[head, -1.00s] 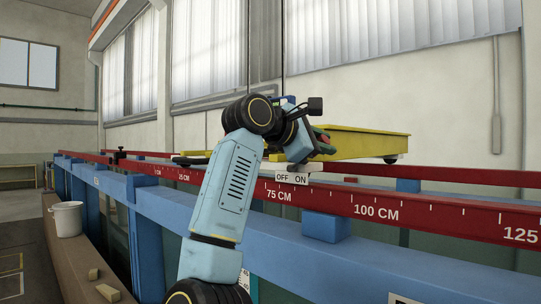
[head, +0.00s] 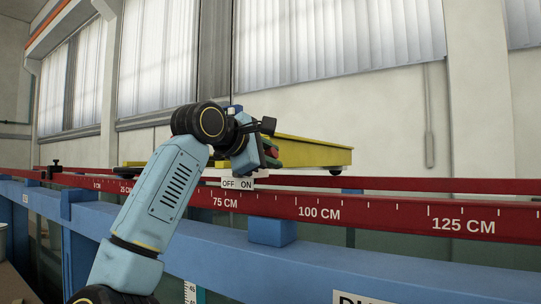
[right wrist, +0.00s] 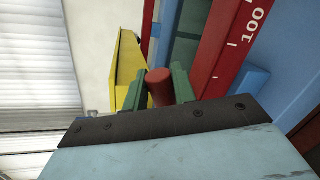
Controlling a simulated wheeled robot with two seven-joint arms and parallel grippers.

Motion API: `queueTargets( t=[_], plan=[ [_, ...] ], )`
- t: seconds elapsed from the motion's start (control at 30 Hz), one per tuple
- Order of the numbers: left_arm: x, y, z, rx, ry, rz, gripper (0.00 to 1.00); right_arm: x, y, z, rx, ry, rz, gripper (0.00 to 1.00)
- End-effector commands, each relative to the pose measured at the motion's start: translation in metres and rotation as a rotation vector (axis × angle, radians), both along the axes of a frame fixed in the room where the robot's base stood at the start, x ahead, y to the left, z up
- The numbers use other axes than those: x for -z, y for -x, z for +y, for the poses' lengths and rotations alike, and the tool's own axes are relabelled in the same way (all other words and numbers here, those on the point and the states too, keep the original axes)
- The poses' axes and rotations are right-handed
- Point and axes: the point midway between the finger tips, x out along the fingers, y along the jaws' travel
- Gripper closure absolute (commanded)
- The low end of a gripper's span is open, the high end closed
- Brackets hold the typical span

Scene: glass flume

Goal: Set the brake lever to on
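The brake lever's red handle (right wrist: 159,87) sits between the two green fingers of my right gripper (right wrist: 160,86) in the right wrist view. Both fingers appear to press against its sides. In the head view my right gripper (head: 271,154) is above and just right of the white OFF/ON plate (head: 238,184), with a little red showing between the fingers. The lever's shaft is hidden, so its exact setting cannot be read. My left gripper is not in view.
A yellow carriage (head: 312,151) stands on the red rails behind the gripper. The red rail with the centimetre scale (head: 375,213) runs across in front, above a blue beam (head: 330,268). A blue block (head: 272,232) sits below the rail.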

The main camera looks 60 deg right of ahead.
Motion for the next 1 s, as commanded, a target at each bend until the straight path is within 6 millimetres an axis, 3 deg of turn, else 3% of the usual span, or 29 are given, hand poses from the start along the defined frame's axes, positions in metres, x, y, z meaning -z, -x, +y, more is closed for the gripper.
queueTargets(
  t=[0.13,0.4,0.53,1.0],
  plan=[
    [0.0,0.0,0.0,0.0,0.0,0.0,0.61,0.0,-0.001,0.0,-0.001,-0.001,0.003,0.56],
    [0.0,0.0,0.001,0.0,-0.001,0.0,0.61,0.0,0.0,0.001,0.003,0.0,0.005,0.56],
    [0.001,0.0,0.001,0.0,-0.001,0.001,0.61,-0.002,-0.003,0.011,0.001,0.0,0.004,0.56],
    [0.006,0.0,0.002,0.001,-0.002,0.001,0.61,-0.025,-0.026,0.103,-0.001,0.0,0.005,0.56]
  ],
)
